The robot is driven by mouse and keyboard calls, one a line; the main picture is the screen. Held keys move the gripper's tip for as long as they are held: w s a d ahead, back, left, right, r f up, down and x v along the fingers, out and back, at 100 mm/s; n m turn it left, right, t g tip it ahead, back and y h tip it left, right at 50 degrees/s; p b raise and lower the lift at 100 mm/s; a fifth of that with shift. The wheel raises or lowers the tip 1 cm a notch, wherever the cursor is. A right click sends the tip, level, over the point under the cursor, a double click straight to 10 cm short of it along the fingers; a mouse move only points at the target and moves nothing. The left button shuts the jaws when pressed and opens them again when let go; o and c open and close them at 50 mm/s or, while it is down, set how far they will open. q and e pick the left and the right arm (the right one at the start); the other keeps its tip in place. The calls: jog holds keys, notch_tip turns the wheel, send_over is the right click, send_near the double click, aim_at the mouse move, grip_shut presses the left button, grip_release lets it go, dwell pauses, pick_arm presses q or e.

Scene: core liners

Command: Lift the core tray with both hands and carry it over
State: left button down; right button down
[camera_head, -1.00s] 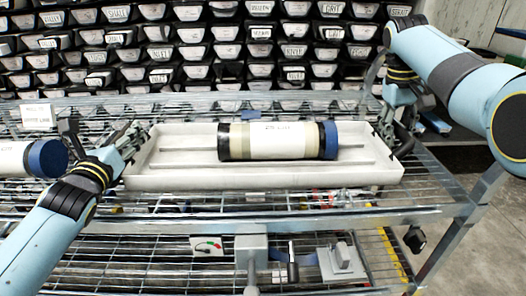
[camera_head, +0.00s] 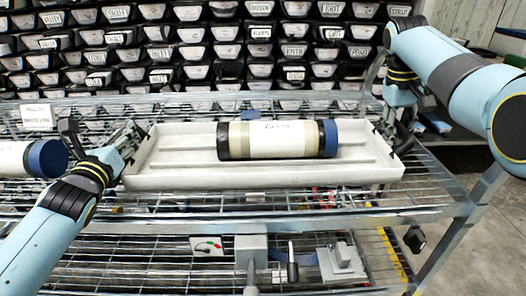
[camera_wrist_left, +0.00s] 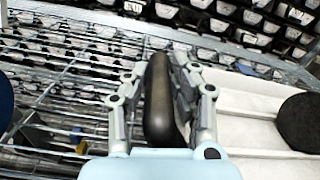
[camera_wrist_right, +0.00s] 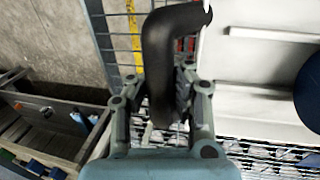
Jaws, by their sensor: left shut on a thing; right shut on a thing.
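The white core tray (camera_head: 200,180) lies on the wire shelf in the head view. A cream core liner (camera_head: 270,140) with black bands and a blue right end lies lengthwise in it. My left gripper (camera_head: 128,140) is at the tray's left end, shut on a black handle (camera_wrist_left: 160,100) that shows upright between its fingers in the left wrist view. My right gripper (camera_head: 388,125) is at the tray's right end, shut on a bent black handle (camera_wrist_right: 165,70) in the right wrist view. I cannot tell whether the tray is clear of the shelf.
Another liner with a blue end (camera_head: 45,158) lies left of my left arm. The wire shelf (camera_head: 330,207) runs under and in front of the tray. Racks of labelled black boxes (camera_head: 240,50) stand behind. A lower shelf holds a grey device (camera_head: 342,262).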

pick_arm(q)
jog(key=shift+f, duration=0.1)
pick_arm(e)
jog(key=shift+w+r, duration=0.2)
jog(key=shift+r, duration=0.05)
